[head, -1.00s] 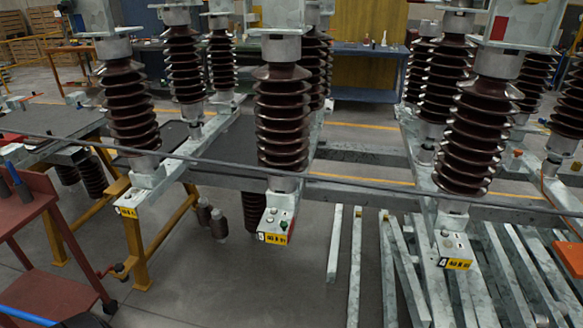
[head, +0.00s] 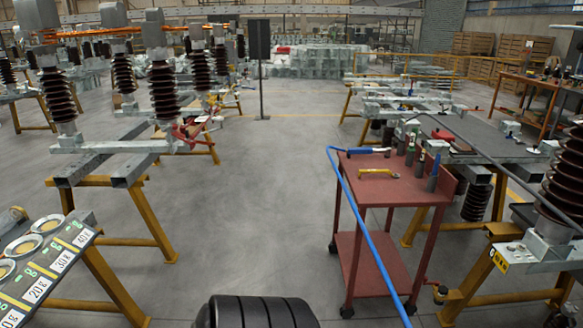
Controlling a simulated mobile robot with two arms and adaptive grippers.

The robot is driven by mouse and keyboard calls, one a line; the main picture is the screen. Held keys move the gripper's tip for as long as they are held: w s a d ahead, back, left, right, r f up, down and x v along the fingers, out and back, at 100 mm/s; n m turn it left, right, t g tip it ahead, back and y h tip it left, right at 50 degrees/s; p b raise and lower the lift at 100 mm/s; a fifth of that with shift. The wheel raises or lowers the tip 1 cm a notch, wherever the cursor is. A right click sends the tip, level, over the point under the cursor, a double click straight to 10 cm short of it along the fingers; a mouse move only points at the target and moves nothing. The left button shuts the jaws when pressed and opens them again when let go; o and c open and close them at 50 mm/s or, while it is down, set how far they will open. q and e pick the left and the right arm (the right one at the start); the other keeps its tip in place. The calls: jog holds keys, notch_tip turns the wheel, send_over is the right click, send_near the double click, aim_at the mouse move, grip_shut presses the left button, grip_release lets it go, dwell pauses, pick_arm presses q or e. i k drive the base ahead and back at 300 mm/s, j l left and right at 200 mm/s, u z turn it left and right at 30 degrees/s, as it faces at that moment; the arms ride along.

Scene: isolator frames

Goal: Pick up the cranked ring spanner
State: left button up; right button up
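I see no tool that I can name for certain as the cranked ring spanner. A small yellow tool (head: 379,173) lies flat on the top shelf of a red trolley (head: 397,189), right of centre in the head view. It is too small to tell its exact shape. A blue-handled tool (head: 366,150) lies behind it, near the shelf's back edge. Several dark upright bottle-like items (head: 410,150) stand at the right of the shelf. Neither of my grippers is in view.
The grey floor (head: 250,210) left of the trolley is clear. Insulator frames on yellow trestles (head: 150,228) stand left, and a bench with a grey top (head: 480,138) stands right. A weight-marked rack (head: 45,268) is front left.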

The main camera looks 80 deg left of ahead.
aim_at(360, 170)
jog(key=u, duration=1.9)
jog(key=i+l, duration=0.1)
jog(key=i, duration=0.2)
